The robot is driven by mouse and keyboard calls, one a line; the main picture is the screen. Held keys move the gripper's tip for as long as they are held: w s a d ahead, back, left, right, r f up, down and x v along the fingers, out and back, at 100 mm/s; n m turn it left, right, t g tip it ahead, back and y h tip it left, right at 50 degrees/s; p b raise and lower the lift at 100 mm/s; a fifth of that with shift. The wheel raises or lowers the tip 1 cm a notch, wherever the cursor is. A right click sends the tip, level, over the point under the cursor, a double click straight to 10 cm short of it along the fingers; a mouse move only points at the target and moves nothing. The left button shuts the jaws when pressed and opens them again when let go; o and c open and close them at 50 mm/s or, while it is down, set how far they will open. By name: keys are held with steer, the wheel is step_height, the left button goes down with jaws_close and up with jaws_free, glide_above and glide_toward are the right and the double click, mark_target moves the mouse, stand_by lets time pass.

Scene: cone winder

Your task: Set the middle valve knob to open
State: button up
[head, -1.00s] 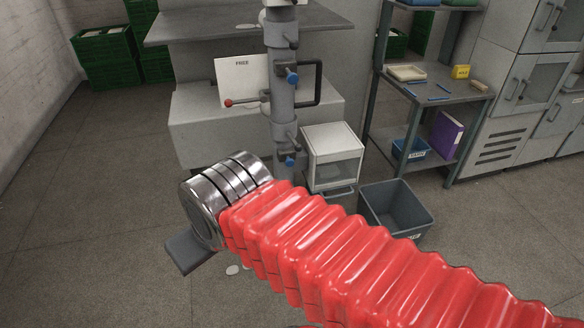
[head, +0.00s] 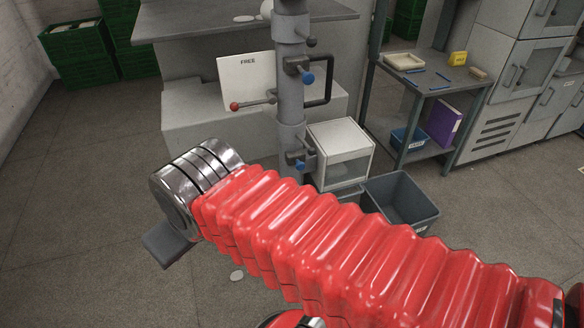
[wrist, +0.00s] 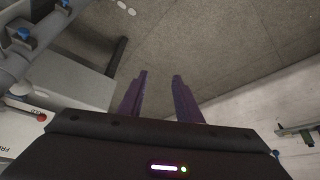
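A grey vertical pipe (head: 290,108) stands centre in the head view. Several stubs stick out of it. One valve has a blue knob (head: 307,78) about halfway down the visible pipe, and a lower valve has another blue knob (head: 299,165). A grey stub (head: 312,42) sits above them. Which one is the middle valve is not certain, as the pipe's top is cut off. In the wrist view, blue knobs (wrist: 23,33) show at the upper left. My gripper (wrist: 160,74) is open and empty over bare floor, away from the pipe. The head view mostly hides it.
A white panel marked FREE (head: 245,82) with a red-tipped lever (head: 234,106) is left of the pipe. A black frame (head: 329,80), a white box (head: 342,137) and a grey bin (head: 408,198) are at its right. Shelving (head: 440,75) stands farther right.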

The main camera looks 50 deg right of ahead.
steer(key=shift+w+d, duration=0.1)
steer(key=shift+w, duration=0.15)
